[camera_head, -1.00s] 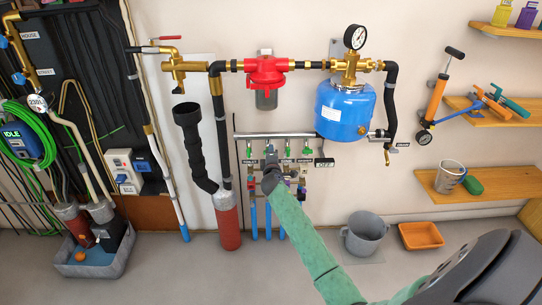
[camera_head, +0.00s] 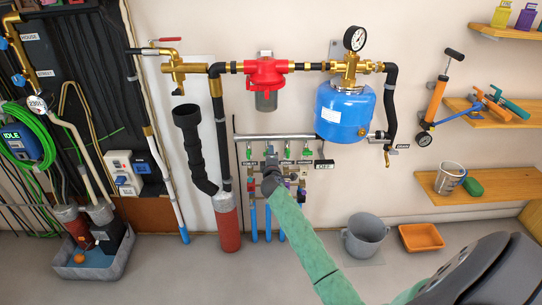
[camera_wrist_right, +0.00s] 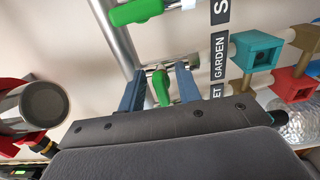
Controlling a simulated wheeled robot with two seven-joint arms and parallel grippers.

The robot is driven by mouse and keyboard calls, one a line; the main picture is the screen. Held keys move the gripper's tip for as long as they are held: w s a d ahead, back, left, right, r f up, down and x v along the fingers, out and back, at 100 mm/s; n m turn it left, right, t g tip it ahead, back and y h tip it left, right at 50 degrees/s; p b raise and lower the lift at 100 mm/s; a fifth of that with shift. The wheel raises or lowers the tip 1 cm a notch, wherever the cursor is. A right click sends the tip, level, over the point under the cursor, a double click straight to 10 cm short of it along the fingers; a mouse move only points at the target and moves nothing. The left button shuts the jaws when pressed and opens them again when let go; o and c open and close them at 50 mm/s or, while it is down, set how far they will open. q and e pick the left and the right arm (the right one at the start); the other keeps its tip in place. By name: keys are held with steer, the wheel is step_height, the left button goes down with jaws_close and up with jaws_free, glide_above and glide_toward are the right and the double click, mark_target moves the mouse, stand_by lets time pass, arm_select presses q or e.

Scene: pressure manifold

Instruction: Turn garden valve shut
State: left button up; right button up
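The garden valve's green handle (camera_wrist_right: 161,88) shows in the right wrist view beside a black label reading GARDEN (camera_wrist_right: 219,56). My right gripper (camera_wrist_right: 160,84) is open, with one blue finger on each side of this handle and a gap showing on both sides. In the head view my right gripper (camera_head: 271,151) reaches up to the row of green valve handles under the grey manifold pipe (camera_head: 290,136), and it hides part of that row. Another green handle (camera_wrist_right: 136,11) sits farther along the pipe in the wrist view. My left gripper is not in view.
A blue pressure tank (camera_head: 345,112) with a gauge hangs right of the manifold, and a red filter (camera_head: 266,72) hangs above it. Black pipes and a red cylinder (camera_head: 228,228) stand close on the left. A grey bucket (camera_head: 366,234) and an orange tray (camera_head: 421,237) are on the floor.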

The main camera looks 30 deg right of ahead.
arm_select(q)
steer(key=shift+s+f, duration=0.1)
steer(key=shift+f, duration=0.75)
arm_select(e)
steer(key=v, duration=0.7)
steer(key=shift+s, duration=0.25)
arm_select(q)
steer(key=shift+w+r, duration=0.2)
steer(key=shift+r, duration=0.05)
arm_select(e)
steer(key=shift+a, duration=0.15)
